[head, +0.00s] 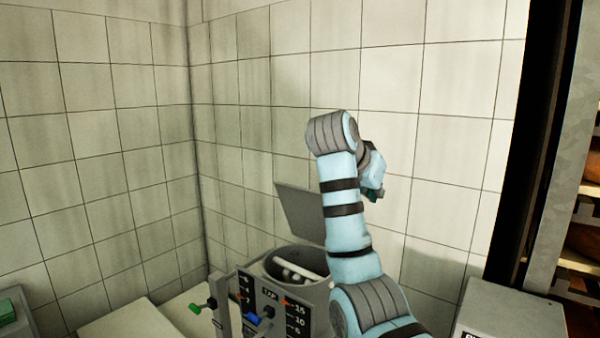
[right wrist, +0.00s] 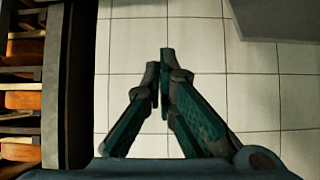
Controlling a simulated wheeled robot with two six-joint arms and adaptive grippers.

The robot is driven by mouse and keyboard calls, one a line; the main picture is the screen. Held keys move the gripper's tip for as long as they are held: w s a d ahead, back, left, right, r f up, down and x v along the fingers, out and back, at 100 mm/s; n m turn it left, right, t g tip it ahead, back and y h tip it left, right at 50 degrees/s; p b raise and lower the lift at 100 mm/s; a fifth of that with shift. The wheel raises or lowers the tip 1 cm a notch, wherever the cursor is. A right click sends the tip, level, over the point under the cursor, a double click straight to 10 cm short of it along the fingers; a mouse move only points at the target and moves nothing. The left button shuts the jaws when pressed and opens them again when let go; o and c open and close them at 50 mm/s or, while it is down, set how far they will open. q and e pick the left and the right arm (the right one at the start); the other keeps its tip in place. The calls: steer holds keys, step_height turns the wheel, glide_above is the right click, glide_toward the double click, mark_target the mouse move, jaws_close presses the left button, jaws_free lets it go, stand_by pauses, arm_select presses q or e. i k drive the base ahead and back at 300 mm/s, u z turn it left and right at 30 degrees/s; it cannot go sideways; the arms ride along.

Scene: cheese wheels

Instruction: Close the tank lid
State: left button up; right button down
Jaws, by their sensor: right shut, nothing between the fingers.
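The tank (head: 312,291) is a round grey vessel with a pale roller or bar inside, low in the middle of the head view. Its flat grey lid (head: 300,212) stands raised and tilted back at the far side, so the tank is open. My right arm covers the right side of the tank and the lid's right edge. My right gripper (head: 374,194) is right of the lid and higher than the tank, apart from the lid. In the right wrist view the gripper (right wrist: 160,75) has its fingertips together, holding nothing. My left gripper is not in view.
A control panel (head: 270,312) with blue and green-tipped levers stands before the tank. A grey box (head: 508,312) is at lower right, beside a shelf of cheese wheels (head: 582,240). Tiled walls close the back. A grey panel (right wrist: 275,18) in the right wrist view cannot be identified surely.

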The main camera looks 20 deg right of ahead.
mark_target(302, 208)
steer(key=i, duration=1)
